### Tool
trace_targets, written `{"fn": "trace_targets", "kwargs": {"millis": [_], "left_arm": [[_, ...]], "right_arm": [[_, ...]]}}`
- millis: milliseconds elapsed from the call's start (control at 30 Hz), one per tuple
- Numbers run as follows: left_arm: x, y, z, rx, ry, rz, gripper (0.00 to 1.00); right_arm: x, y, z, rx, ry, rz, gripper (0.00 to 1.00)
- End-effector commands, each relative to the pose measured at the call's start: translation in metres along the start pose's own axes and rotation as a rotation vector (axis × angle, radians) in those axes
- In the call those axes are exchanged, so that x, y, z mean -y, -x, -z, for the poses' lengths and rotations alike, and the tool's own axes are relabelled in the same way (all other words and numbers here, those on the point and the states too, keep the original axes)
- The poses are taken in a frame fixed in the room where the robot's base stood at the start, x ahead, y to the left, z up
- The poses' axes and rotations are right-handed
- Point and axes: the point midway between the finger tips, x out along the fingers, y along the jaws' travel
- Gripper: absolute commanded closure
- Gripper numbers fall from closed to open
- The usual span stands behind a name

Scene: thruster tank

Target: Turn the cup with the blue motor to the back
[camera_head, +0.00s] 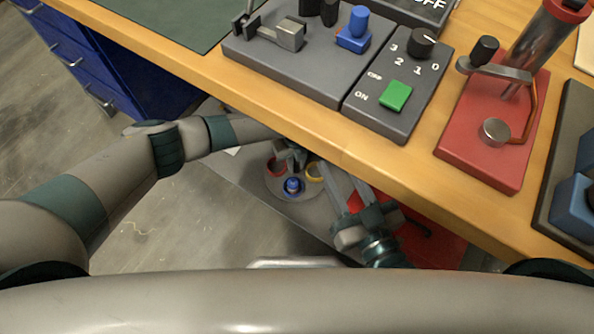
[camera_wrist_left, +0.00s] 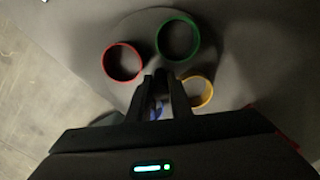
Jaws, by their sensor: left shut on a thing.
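A grey round turntable (camera_head: 304,191) sits low beyond the bench edge and carries open cups around its middle. The red cup (camera_head: 276,167), the yellow cup (camera_head: 315,172) and the blue cup with a blue motor (camera_head: 293,186) show in the head view. The wrist view shows the red cup (camera_wrist_left: 123,62), green cup (camera_wrist_left: 177,36) and yellow cup (camera_wrist_left: 197,91). My left gripper (camera_wrist_left: 161,78) is closed at the turntable's centre, between the cups; the gripped part is hidden. Blue (camera_wrist_left: 158,110) shows between its fingers, on the near side. In the head view the blue motor is at the front.
The wooden bench (camera_head: 290,130) runs diagonally above, with a grey switch box (camera_head: 385,120) and a red plate with a crank (camera_head: 490,150). A blue drawer cabinet (camera_head: 110,75) stands at left. Grey parts of my arm (camera_head: 365,225) are close right of the turntable, above a red surface (camera_head: 435,245).

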Motion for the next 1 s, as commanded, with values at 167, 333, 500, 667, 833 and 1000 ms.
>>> {"fn": "trace_targets", "kwargs": {"millis": [167, 333, 500, 667, 833, 1000], "left_arm": [[0.000, -0.001, 0.000, 0.000, -0.077, 0.000, 1.00], [0.000, 0.000, 0.000, 0.000, -0.107, 0.000, 1.00], [0.000, 0.000, 0.000, 0.000, -0.106, 0.000, 1.00], [0.000, 0.000, 0.000, 0.000, -0.111, 0.000, 1.00], [0.000, -0.001, 0.000, 0.001, -0.157, 0.000, 1.00], [0.000, -0.001, -0.001, 0.001, -0.236, 0.000, 1.00]], "right_arm": [[-0.001, 0.000, -0.005, 0.000, 0.000, 0.000, 0.67], [-0.001, 0.000, -0.005, 0.000, 0.000, 0.000, 0.67], [-0.001, 0.000, -0.005, 0.000, 0.000, 0.000, 0.67], [-0.001, 0.000, -0.006, 0.000, 0.000, 0.000, 0.67], [-0.001, -0.001, -0.009, 0.000, 0.000, 0.000, 0.67], [-0.002, -0.001, -0.013, 0.000, 0.000, 0.000, 0.67]]}}
